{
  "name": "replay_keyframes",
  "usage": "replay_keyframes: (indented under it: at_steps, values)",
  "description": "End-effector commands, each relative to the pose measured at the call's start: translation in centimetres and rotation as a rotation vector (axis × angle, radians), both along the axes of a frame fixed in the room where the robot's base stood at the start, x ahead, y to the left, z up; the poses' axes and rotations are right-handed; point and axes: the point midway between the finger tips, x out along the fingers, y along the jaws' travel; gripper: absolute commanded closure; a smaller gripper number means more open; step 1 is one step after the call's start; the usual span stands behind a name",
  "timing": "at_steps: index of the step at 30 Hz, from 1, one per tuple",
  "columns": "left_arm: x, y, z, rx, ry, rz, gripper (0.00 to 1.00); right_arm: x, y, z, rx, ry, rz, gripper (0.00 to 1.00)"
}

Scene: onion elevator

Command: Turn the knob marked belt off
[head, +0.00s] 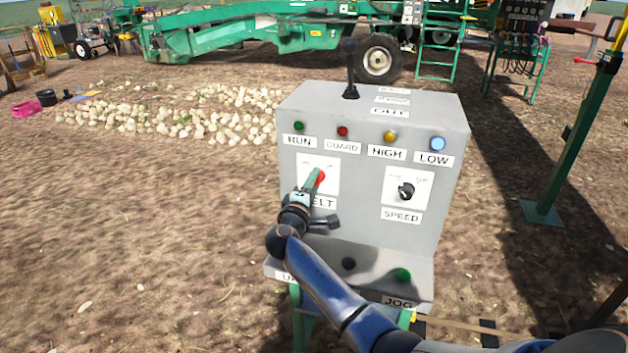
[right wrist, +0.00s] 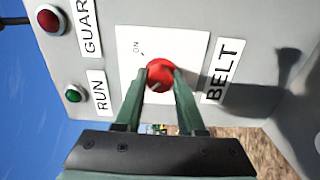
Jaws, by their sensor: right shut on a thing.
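The belt knob (head: 321,177) is red and sits on a white plate above the BELT label (head: 325,203) on the grey control box (head: 360,230). The knob also shows in the right wrist view (right wrist: 160,71), with an ON mark beside it. My right gripper (head: 314,182) reaches the box front from below. Its two green fingers (right wrist: 162,80) are shut on the red knob, one on each side. The fingers hide part of the knob and plate, and I cannot tell which mark the knob points to. My left gripper is not in view.
A black speed knob (head: 406,191) is to the right on the same face. Lamps line the top, and a black lever (head: 350,70) stands on the box. Buttons, including a green one (head: 403,275), are on the lower ledge near my right arm.

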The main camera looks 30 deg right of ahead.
Motion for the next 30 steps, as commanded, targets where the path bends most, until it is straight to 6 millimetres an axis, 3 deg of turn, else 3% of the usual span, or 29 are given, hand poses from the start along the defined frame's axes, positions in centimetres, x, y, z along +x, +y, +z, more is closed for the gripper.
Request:
replay_keyframes:
  at_steps: [18, 19, 27, 30]
  values:
    - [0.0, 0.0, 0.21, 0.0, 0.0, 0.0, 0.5, 0.06, -0.02, 0.19, -0.032, 0.031, 0.001, 1.0]
    - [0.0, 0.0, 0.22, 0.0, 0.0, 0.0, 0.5, 0.06, -0.02, 0.19, -0.032, 0.031, 0.001, 0.6]
    - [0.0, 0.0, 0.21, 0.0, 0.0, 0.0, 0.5, 0.03, 0.0, 0.09, -0.029, 0.031, 0.001, 0.31]
    - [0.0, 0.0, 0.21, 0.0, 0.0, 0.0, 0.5, 0.01, 0.0, 0.06, -0.029, 0.031, 0.0, 0.31]
